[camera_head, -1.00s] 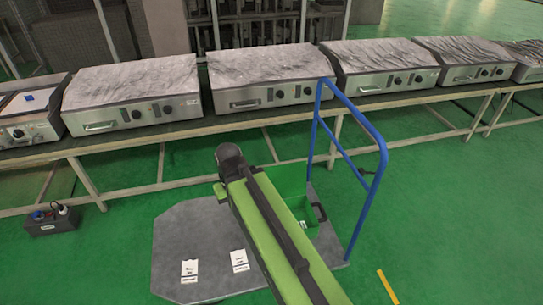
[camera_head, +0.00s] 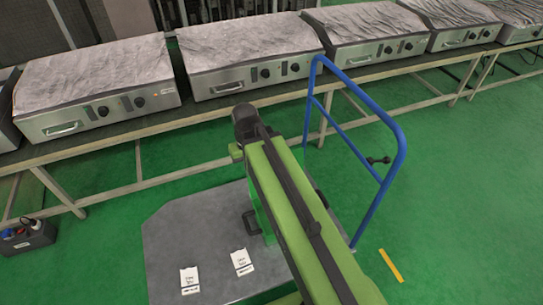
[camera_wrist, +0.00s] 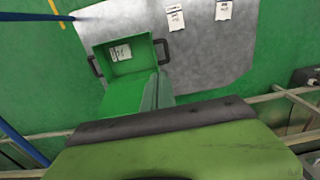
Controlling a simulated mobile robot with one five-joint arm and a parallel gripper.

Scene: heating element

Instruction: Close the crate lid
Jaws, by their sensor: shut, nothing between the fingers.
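The green crate (camera_wrist: 130,57) stands open on a grey platform in the wrist view, with a white label inside and dark handles on two sides. A bright green panel, which looks like its lid (camera_wrist: 122,97), extends from the crate's near edge towards my arm. My gripper (camera_wrist: 157,88) is shut and empty, overlapping the lid area beside the crate's lower right corner; I cannot tell whether it touches. In the head view my arm hides most of the crate (camera_head: 262,212), and my gripper is hidden there.
The platform (camera_head: 190,230) bears two white labels and has a blue tubular handle (camera_head: 375,185) at its right. A long bench (camera_head: 150,129) with several griddle-like appliances (camera_head: 250,55) runs behind. A dark box (camera_head: 28,238) sits on the floor at left.

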